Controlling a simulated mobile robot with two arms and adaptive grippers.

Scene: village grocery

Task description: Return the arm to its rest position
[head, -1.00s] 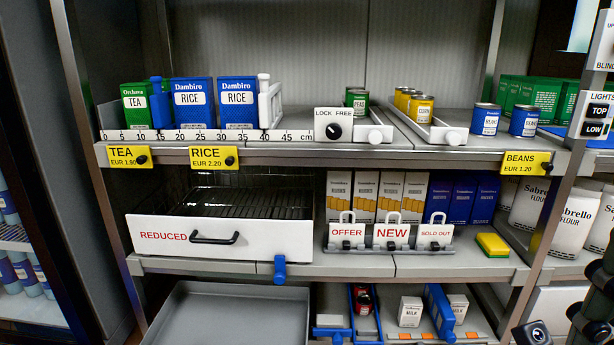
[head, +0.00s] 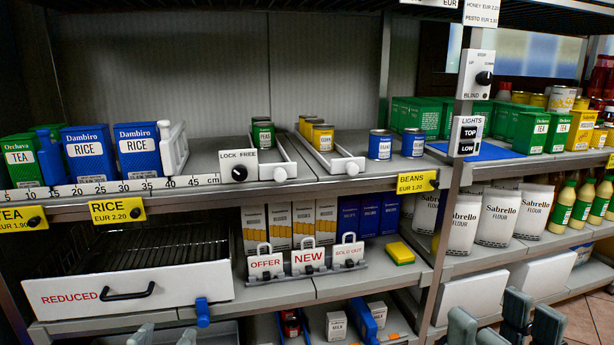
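My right gripper (head: 505,324) shows at the bottom right, in front of the lower shelf. Its grey fingers point up with a gap between them, and nothing shows in the gap. My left gripper (head: 164,338) shows only as two grey fingertips at the bottom edge, apart from each other, below the REDUCED drawer. No held thing shows between them. The rest of both arms is out of the picture.
The shelf rack stands ahead, with the REDUCED drawer (head: 150,284), the sign holder (head: 306,270) and a yellow sponge (head: 400,253). Flour bags (head: 497,216) and bottles (head: 583,204) stand on the right shelves. Some floor (head: 590,318) shows at the lower right.

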